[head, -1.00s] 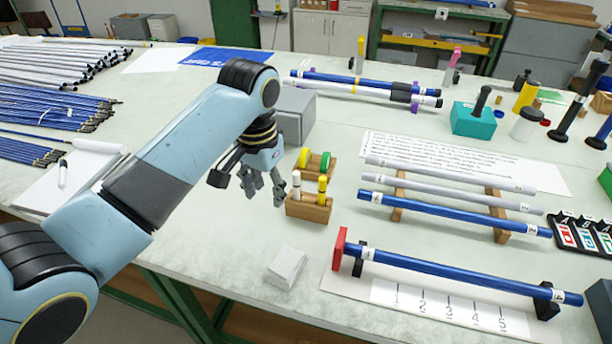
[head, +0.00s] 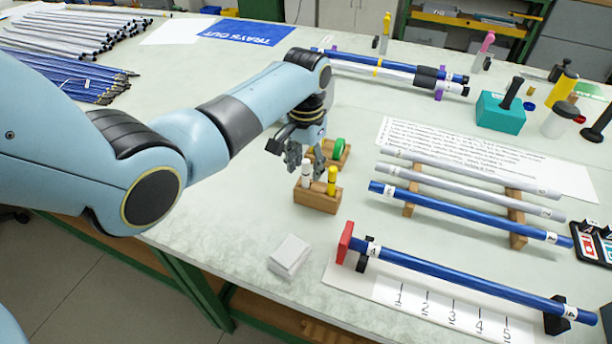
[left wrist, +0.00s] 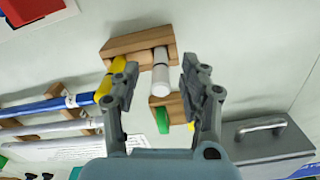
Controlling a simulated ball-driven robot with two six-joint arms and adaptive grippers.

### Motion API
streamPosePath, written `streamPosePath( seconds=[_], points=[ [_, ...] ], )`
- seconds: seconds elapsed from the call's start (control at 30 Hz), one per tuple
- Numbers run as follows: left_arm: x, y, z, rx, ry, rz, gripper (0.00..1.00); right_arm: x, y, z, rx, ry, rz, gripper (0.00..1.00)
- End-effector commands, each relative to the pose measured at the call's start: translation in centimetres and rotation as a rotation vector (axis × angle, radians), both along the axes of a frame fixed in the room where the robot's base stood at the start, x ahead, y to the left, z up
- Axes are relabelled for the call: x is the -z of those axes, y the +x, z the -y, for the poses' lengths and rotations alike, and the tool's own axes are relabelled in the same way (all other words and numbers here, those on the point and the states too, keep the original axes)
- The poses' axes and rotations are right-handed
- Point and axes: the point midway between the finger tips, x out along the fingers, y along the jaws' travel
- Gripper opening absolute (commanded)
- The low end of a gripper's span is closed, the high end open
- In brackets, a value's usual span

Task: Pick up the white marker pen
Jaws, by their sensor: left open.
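The white marker pen (head: 306,173) stands upright in a small wooden block (head: 317,198), beside a yellow marker (head: 332,180). My left gripper (head: 305,157) is open, just behind and above the white pen in the head view. In the left wrist view the white pen (left wrist: 161,72) shows between the two open fingers (left wrist: 157,85), with the yellow marker (left wrist: 113,78) by the left finger. I cannot tell whether a finger touches either marker. My right gripper is not in view.
A second wooden block with a green roll (head: 339,148) stands just behind. A small white block (head: 289,256) lies in front. Blue and white rods rest on stands to the right. A grey metal box (left wrist: 265,140) is close by in the wrist view.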

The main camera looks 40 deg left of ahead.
Motion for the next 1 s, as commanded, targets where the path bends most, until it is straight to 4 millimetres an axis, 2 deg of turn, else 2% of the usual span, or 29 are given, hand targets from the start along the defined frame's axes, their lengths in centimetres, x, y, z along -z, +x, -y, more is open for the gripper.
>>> streamPosePath(
  seconds=[0.13,0.37,0.7,1.0],
  points=[
    [1.38,0.09,-0.05,0.000,0.001,0.002,0.44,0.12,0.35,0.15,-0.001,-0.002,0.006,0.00],
    [1.47,0.09,-0.06,0.000,0.001,0.003,0.42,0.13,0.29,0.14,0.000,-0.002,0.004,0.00],
    [1.45,0.09,-0.08,0.000,0.002,0.003,0.00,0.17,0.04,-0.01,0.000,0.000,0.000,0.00],
    [0.92,0.15,-0.09,0.000,0.002,0.005,0.00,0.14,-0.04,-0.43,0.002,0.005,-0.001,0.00]
  ],
)
